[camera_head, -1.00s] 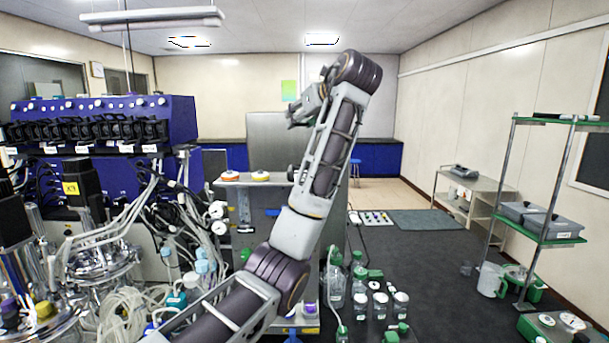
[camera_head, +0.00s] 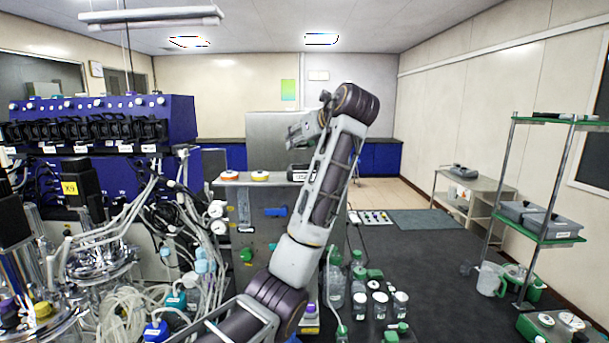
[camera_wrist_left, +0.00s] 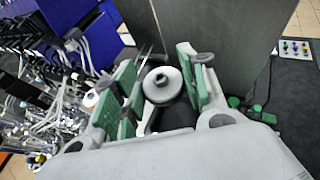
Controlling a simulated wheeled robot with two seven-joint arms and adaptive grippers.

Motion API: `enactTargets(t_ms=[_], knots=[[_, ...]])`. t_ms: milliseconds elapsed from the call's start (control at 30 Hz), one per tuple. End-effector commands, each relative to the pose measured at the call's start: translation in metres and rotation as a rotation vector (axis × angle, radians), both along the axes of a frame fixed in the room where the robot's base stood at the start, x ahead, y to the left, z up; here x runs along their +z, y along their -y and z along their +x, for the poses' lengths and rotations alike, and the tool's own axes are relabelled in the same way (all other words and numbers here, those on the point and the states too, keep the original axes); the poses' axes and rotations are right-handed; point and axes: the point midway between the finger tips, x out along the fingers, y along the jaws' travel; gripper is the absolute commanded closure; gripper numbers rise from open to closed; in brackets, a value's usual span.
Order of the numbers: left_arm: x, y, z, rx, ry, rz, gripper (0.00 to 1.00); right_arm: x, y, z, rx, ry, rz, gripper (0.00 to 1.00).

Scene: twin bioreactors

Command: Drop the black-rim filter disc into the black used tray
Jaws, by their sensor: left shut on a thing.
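My left gripper (camera_head: 295,138) is above the right end of the bench ledge in the head view. In the left wrist view its green-padded fingers (camera_wrist_left: 160,64) stand on both sides of a white round filter disc (camera_wrist_left: 162,84) with a grey centre. The gripper is shut on this disc. Dark material shows just below it, but I cannot clearly make out a black rim. A dark, white-labelled object (camera_head: 299,176), which looks like the black used tray, sits on the ledge below the gripper, partly hidden by my left arm. My right gripper is not in view.
An orange-rimmed disc (camera_head: 229,175) and a yellow-rimmed disc (camera_head: 260,176) sit on the ledge to the left. Tubing and the bioreactors (camera_head: 85,255) crowd the left. Several bottles (camera_head: 378,303) stand at lower right. The floor beyond is mostly clear.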

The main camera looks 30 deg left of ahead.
Motion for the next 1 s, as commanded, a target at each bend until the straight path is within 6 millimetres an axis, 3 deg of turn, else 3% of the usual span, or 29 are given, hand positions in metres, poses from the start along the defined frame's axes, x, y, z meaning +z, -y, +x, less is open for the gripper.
enactTargets(t_ms=[367,400,600,1000], knots=[[-0.0031,-0.0002,-0.0001,0.0,0.0,0.0,0.7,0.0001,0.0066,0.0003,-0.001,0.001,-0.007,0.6],[-0.003,-0.0001,-0.0002,0.0,0.0,0.0,0.56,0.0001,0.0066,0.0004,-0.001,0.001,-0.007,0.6],[-0.003,-0.0002,-0.0001,0.0,0.0,0.0,0.32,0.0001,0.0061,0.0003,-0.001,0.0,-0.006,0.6],[-0.0022,0.0011,-0.0008,0.0,0.0,0.0,0.32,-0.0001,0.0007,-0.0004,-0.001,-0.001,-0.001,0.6]])
